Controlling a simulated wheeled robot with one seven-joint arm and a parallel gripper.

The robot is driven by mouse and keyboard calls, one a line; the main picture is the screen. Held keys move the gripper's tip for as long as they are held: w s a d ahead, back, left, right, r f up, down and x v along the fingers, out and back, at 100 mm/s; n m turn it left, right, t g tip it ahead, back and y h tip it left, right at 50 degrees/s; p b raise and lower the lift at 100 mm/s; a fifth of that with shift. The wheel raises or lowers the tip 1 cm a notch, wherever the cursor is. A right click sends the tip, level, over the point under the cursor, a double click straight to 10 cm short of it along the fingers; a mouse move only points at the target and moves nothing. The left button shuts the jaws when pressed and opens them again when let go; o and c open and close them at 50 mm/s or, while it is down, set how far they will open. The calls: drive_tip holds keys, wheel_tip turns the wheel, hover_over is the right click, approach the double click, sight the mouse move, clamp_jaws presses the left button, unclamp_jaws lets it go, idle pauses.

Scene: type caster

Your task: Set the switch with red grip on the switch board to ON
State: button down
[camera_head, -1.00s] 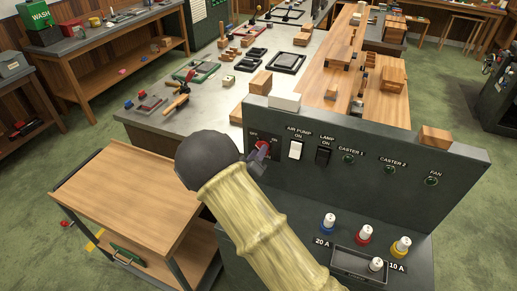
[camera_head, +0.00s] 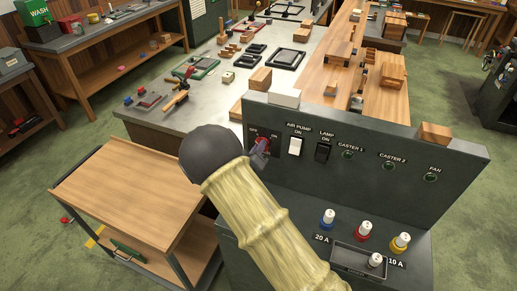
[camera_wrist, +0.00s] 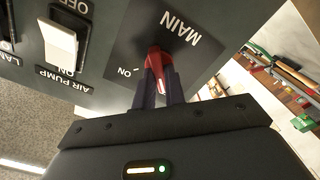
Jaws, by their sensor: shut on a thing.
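The switch with the red grip (camera_head: 262,144) is at the left end of the dark switch board (camera_head: 365,165), mostly hidden by my arm in the head view. In the wrist view the red grip (camera_wrist: 156,60) sits on a dark plate marked MAIN, with an ON mark to its left. My gripper (camera_wrist: 158,92) has its two dark fingers on either side of the red grip and is shut on it. The grip's tip shows between the fingers. The grip does not point straight at the ON mark in this view.
A white AIR PUMP switch (camera_head: 295,147) and a black LAMP switch (camera_head: 323,152) are to the right on the board. Blocks lie on the board's top edge. A wooden cart (camera_head: 125,200) stands at left. Coloured fuses (camera_head: 364,232) stand below the panel.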

drive_tip(key=shift+f, duration=0.15)
drive_tip(key=m+b, duration=0.6)
drive_tip(key=b, duration=0.2)
drive_tip(key=m+b, duration=0.5)
drive_tip(key=b, duration=0.2)
drive_tip(key=m+b, duration=0.6)
drive_tip(key=b, duration=0.2)
drive_tip(key=shift+s+d+f+m+b, duration=0.1)
drive_tip(key=shift+s+d+m+b, duration=0.05)
drive_tip(key=shift+d+m+b, duration=0.15)
drive_tip(key=c, duration=1.5)
unclamp_jaws()
drive_tip(key=shift+o, duration=0.2)
drive_tip(key=shift+r, duration=0.2)
